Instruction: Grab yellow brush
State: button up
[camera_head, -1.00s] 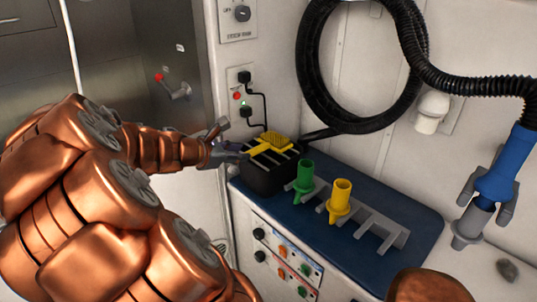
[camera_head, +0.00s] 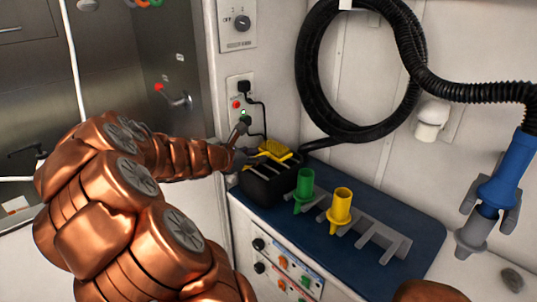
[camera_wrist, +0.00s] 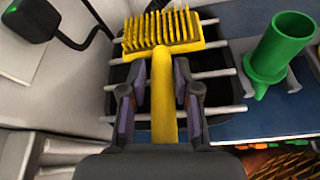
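The yellow brush (camera_head: 274,148) lies on top of the black holder (camera_head: 268,185) at the left end of the blue mat. In the wrist view the brush (camera_wrist: 162,42) has its bristles up at the far side, and its handle runs back towards me. My gripper (camera_wrist: 160,88) is open, with one finger on each side of the handle. In the head view my gripper (camera_head: 248,155) is at the holder's left edge, partly hidden by my arm.
Grey bars cross the holder top. A green nozzle (camera_head: 305,186) and a yellow nozzle (camera_head: 341,206) stand in a grey rack (camera_head: 385,238) to the right. The blue mat (camera_head: 415,217) has bare room. Wall sockets with black cords are behind the holder.

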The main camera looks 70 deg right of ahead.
jog(key=shift+x, duration=0.9)
grip_shut()
